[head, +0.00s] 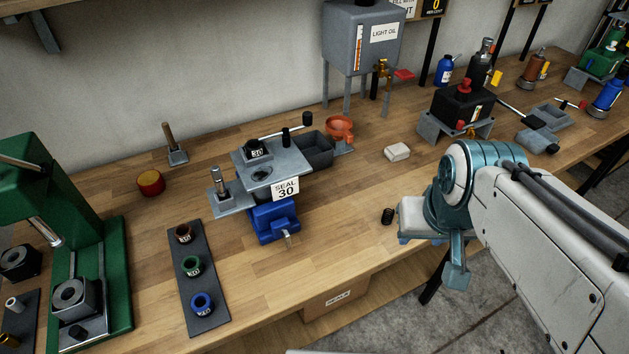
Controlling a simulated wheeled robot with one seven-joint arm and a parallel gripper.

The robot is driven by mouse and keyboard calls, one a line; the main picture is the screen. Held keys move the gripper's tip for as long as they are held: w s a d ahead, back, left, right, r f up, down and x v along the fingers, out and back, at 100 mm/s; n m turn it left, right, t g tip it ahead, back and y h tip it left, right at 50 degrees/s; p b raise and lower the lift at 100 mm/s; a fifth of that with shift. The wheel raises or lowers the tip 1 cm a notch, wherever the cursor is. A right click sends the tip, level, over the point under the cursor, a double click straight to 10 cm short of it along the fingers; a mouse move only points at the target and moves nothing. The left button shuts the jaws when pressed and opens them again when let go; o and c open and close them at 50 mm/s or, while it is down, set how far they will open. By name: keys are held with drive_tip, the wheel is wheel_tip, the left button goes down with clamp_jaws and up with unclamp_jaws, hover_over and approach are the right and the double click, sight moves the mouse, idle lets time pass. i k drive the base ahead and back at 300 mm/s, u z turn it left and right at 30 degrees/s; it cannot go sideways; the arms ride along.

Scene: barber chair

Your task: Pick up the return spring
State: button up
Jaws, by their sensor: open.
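A small black ribbed cylinder (388,216), which looks like the return spring, stands on the wooden bench near its front edge. My gripper (403,222) is just to its right, low over the bench. The gripper is open, with nothing visible between its jaws. The fingers are small and partly hidden by the white hand, so I cannot tell whether they touch the spring.
A blue vise (274,222) with a grey fixture plate and a "SEAL 30" tag stands left of the spring. A white block (397,152) lies behind it. A dark strip (206,301) with several coloured rings is further left. Bare bench surrounds the spring on the left.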

sight(385, 215)
drive_tip(key=u, duration=0.05)
drive_tip(key=k, duration=0.65)
drive_tip(key=z, duration=0.65)
drive_tip(key=i, duration=0.95)
drive_tip(key=z, duration=0.05)
